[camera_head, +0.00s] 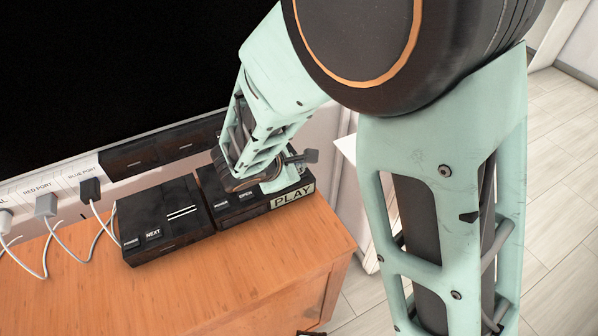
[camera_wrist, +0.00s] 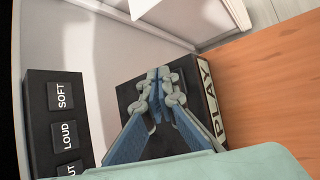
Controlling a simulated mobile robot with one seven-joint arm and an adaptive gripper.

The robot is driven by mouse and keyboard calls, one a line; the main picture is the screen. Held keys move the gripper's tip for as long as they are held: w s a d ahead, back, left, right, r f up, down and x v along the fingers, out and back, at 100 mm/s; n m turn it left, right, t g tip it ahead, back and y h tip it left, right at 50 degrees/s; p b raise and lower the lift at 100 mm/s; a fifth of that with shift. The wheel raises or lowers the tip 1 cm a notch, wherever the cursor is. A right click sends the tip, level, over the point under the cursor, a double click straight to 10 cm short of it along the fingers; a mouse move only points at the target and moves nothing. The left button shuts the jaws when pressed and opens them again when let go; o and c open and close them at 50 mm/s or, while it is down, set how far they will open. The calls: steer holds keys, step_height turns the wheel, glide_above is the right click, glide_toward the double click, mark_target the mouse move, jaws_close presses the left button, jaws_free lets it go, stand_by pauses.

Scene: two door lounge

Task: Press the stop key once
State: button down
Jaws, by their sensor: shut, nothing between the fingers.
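No key marked stop can be read in either view. A black box with a PLAY label (camera_head: 240,208) stands on the wooden cabinet; it also shows in the wrist view (camera_wrist: 130,95). Its front keys, one reading OPEN (camera_head: 245,193), show in the head view. My gripper (camera_wrist: 162,78) is shut and empty, over this box's top in the wrist view, and hides part of it. A dark key-like patch (camera_wrist: 182,78) shows just beside the fingertips, its marking unreadable. Whether the fingertips touch the box I cannot tell. In the head view my arm covers the box's far right part.
A second black box (camera_head: 165,212) with a NEXT key (camera_head: 153,234) stands to the left. A black panel (camera_wrist: 62,130) with SOFT and LOUD keys lies behind. A large dark screen (camera_head: 100,60) and plugged cables (camera_head: 92,200) are at the back left. The cabinet top (camera_head: 230,265) is clear in front.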

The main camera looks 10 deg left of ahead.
steer(key=shift+f, duration=0.15)
steer(key=shift+f+b, duration=0.3)
steer(key=shift+b, duration=0.35)
steer(key=shift+f+b, duration=0.35)
steer(key=shift+b, duration=0.1)
stand_by(0.4)
steer(key=shift+r, duration=0.1)
stand_by(0.3)
steer(key=shift+r+p, duration=0.5)
steer(key=shift+r, duration=0.2)
steer(key=shift+r, duration=0.1)
step_height(320, 180, up, 5)
steer(key=p, duration=0.3)
steer(key=shift+p, duration=0.35)
stand_by(0.3)
